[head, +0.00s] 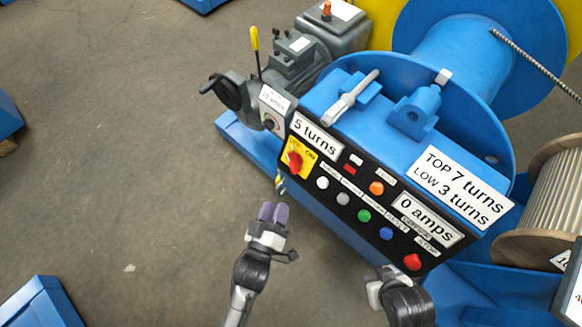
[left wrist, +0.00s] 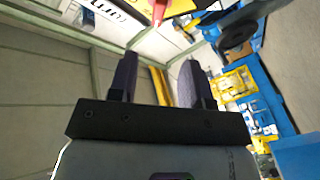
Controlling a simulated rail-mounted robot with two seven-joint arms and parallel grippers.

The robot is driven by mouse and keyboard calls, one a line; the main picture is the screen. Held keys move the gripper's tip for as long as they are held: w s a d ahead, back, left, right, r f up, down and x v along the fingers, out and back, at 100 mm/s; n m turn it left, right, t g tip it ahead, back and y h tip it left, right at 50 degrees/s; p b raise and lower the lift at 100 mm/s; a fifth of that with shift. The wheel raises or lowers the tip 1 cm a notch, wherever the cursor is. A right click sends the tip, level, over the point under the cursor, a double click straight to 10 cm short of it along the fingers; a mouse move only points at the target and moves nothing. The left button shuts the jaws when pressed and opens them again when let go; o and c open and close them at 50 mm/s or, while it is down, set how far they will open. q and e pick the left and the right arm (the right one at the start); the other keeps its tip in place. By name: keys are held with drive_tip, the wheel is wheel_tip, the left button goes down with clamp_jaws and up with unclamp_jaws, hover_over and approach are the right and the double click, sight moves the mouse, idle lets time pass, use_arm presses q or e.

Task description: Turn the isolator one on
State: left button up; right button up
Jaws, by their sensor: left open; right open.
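The isolator is a red rotary knob (head: 295,160) on a yellow plate at the left end of the black control panel (head: 330,170). The lettering on its plate is too small to read surely. A red part (left wrist: 159,10) at the top edge of the left wrist view looks like this knob. My left gripper (head: 273,212), with purple fingers, is below the knob in the head view, apart from it. In the left wrist view its fingers (left wrist: 157,80) stand apart with nothing between them. My right gripper (head: 376,288) is open below the panel's right end, touching nothing visible.
Several coloured buttons (head: 364,216) and a red knob (head: 412,262) sit right of the isolator. A yellow-and-black item (head: 280,184) hangs just below it. A handwheel (head: 231,92) and yellow-topped lever (head: 255,45) stand behind.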

sight(291, 167)
use_arm(q)
drive_tip(key=b+x, duration=0.3)
drive_tip(key=x, duration=0.9)
drive_tip(key=shift+b, duration=0.4)
drive_tip(key=shift+w+d+r, duration=0.1)
drive_tip(key=shift+w+d, duration=0.15)
drive_tip(key=shift+w, duration=0.4)
clamp_jaws()
